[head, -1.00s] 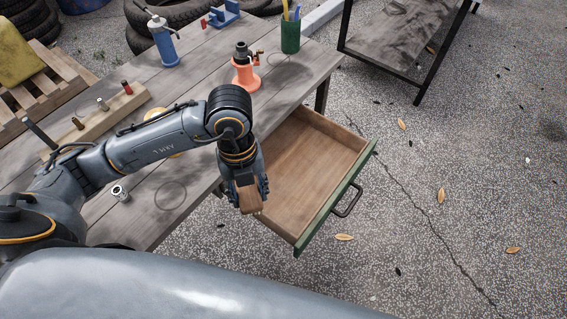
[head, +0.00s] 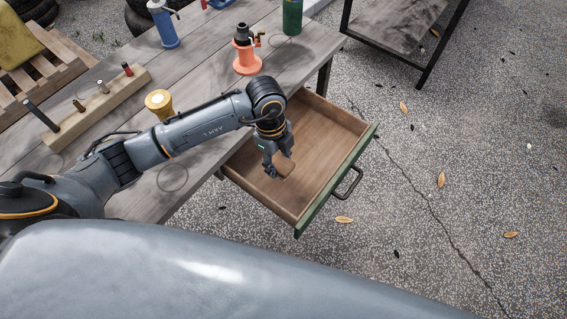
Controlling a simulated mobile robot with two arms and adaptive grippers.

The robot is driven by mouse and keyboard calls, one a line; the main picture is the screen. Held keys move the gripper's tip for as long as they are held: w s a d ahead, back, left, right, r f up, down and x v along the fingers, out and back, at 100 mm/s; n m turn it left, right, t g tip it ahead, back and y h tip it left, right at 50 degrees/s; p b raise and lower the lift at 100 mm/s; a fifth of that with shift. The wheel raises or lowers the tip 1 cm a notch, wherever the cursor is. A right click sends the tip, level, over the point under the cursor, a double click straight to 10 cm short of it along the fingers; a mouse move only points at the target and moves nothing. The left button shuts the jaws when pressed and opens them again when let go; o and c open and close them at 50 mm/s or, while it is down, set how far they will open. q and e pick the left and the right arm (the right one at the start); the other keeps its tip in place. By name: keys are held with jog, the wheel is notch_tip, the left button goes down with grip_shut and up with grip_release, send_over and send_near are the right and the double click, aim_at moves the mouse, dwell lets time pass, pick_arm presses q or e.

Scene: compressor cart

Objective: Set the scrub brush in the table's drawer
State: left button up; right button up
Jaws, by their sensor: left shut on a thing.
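The table's drawer (head: 318,136) is pulled out, with a bare wooden inside, a green front and a dark handle. My left gripper (head: 281,172) is over the drawer's left part, pointing down. It is shut on the scrub brush (head: 285,165), whose brown wooden body shows between the fingers. The bristles are hidden or too small to make out. I cannot tell whether the brush touches the drawer floor. My right gripper is not in view.
The grey wooden table (head: 200,85) bears an orange bottle jack (head: 247,58), a blue can (head: 163,25), a green cup (head: 292,17), a yellow-topped object (head: 159,103) and a wooden peg block (head: 95,108). A dark-framed table (head: 400,25) stands at the back right. Open ground lies right of the drawer.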

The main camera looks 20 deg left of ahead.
aim_at(282, 154)
pick_arm(q)
jog(key=shift+w+d+f, duration=0.25)
jog(key=shift+w+f, duration=0.75)
jog(key=shift+f, duration=0.25)
notch_tip(282, 154, down, 3)
jog(key=shift+w+f, duration=0.15)
jog(key=shift+f, duration=0.05)
jog(key=shift+f, duration=0.2)
jog(key=o, duration=1.2)
jog(key=shift+c, duration=0.2)
jog(key=shift+r, duration=0.1)
